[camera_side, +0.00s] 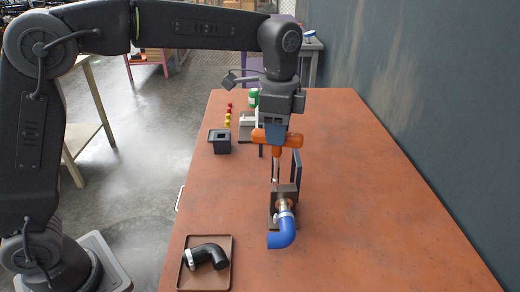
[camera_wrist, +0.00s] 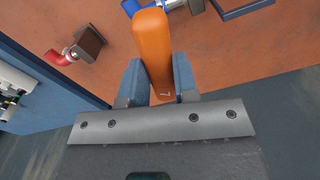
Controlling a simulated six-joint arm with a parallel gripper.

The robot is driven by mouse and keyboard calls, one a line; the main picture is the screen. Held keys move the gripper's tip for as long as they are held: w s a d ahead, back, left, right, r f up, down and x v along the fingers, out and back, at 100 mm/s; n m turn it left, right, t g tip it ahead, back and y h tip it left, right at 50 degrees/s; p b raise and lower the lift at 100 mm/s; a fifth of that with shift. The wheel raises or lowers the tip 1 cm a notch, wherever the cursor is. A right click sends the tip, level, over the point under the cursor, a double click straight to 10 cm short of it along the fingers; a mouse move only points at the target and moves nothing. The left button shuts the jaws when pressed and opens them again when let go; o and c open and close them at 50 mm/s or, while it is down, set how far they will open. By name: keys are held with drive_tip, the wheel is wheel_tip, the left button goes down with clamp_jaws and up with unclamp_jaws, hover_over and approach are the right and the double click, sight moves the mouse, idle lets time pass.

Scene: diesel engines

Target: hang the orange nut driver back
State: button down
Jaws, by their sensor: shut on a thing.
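The orange nut driver (camera_side: 291,137) is in my gripper (camera_side: 275,132). Its handle lies across the jaws, and a thin shaft runs down toward the metal block. In the wrist view the orange handle (camera_wrist: 153,45) is pinched between the two blue-grey fingers of my gripper (camera_wrist: 157,78). The shaft's tip is too small to tell whether it touches anything. A dark upright frame (camera_side: 297,164) stands just right of the shaft; I cannot tell whether it is the driver's hanger.
Below the driver, a blue elbow hose (camera_side: 284,236) joins a block (camera_side: 288,190). A brown tray (camera_side: 218,278) with a black hose (camera_side: 206,254) lies front left. A black square holder (camera_side: 219,141) and green can (camera_side: 253,97) stand farther back. The table's right side is clear.

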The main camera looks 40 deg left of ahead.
drive_tip(key=w+a+f+n, duration=0.1)
drive_tip(key=a+f+n, duration=0.8)
drive_tip(key=a, duration=0.7)
drive_tip(key=w+d+r+m, duration=0.6)
drive_tip(key=w+d+r, duration=0.3)
drive_tip(key=w+r, duration=0.35)
wheel_tip(320, 180, down, 16)
idle(0.5)
drive_tip(key=shift+a+f, duration=0.15)
drive_tip(key=shift+f, duration=0.65)
idle(0.4)
drive_tip(key=c, duration=0.8)
unclamp_jaws()
drive_tip(key=shift+o, duration=0.4)
drive_tip(key=shift+o, duration=1.4)
